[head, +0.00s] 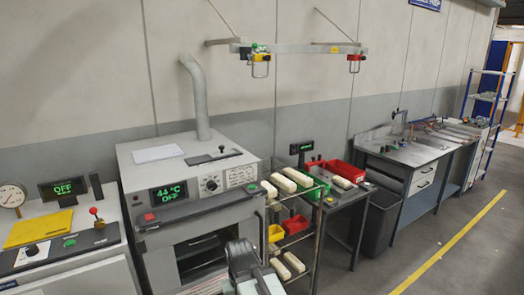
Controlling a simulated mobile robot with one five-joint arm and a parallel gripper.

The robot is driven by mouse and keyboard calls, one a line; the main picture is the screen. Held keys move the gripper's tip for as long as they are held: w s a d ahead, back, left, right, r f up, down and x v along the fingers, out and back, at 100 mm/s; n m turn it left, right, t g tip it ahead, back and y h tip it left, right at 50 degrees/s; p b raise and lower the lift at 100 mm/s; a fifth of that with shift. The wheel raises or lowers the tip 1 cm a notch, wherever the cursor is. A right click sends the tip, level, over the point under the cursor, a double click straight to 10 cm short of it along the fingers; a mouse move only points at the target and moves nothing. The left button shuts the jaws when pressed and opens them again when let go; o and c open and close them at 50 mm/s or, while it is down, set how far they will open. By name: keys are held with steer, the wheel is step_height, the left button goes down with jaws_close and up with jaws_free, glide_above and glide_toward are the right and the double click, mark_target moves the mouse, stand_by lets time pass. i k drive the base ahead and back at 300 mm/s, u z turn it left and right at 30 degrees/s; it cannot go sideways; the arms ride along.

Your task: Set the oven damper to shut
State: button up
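The oven (165,215) is a grey cabinet left of the middle, against the wall. Its display reads 44 °C and OFF. A bent grey flue pipe (198,100) rises from its top. In front of the pipe lies a dark flat plate (205,159) with a small upright knob (221,149), which looks like the damper slide. Its setting is too small to read. A grey part of my arm shows low in the middle, in front of the oven's lower right side. I cannot make out gripper fingers there, and nothing of mine touches the oven top.
A bench panel (62,258) with a yellow pad and red-knobbed lever stands left. A wire rack (292,238) with pale blocks and coloured bins is right of the oven. Beyond are a black bin (380,222) and a steel workbench (420,150). Floor at right is clear.

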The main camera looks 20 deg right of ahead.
mark_target(219, 153)
steer(key=u, duration=2.1)
steer(key=k, duration=1.1)
steer(key=z, duration=0.6)
steer(key=i, duration=1)
steer(key=u, duration=0.1)
